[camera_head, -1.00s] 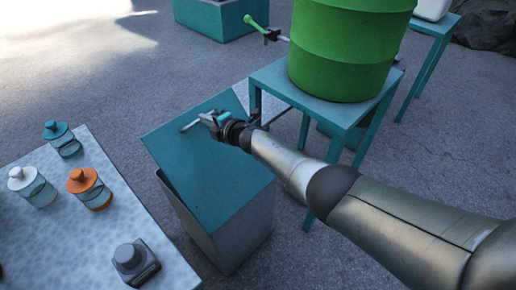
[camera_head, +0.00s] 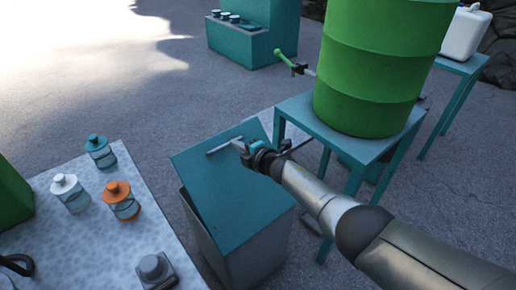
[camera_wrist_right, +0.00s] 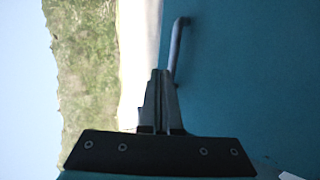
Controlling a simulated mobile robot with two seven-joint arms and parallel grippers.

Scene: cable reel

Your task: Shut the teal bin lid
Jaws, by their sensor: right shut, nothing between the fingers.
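The teal bin lid (camera_head: 230,190) sits tilted on the grey bin (camera_head: 255,250) in the middle of the head view, with a dark gap below its left edge. A pale bar handle (camera_head: 221,146) is near the lid's far edge. My right gripper (camera_head: 238,147) is shut and empty, at the right end of this handle. In the right wrist view the shut fingers (camera_wrist_right: 160,74) are close beside the handle (camera_wrist_right: 177,45), with the teal lid (camera_wrist_right: 245,80) filling the right side. Whether the fingers touch the lid is unclear. My left gripper is not in view.
A speckled table (camera_head: 105,235) with white, teal and orange-lidded jars stands left of the bin. A green drum (camera_head: 380,70) on a teal stand (camera_head: 350,135) is close to the right of the bin, near my forearm. Open floor lies behind the bin.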

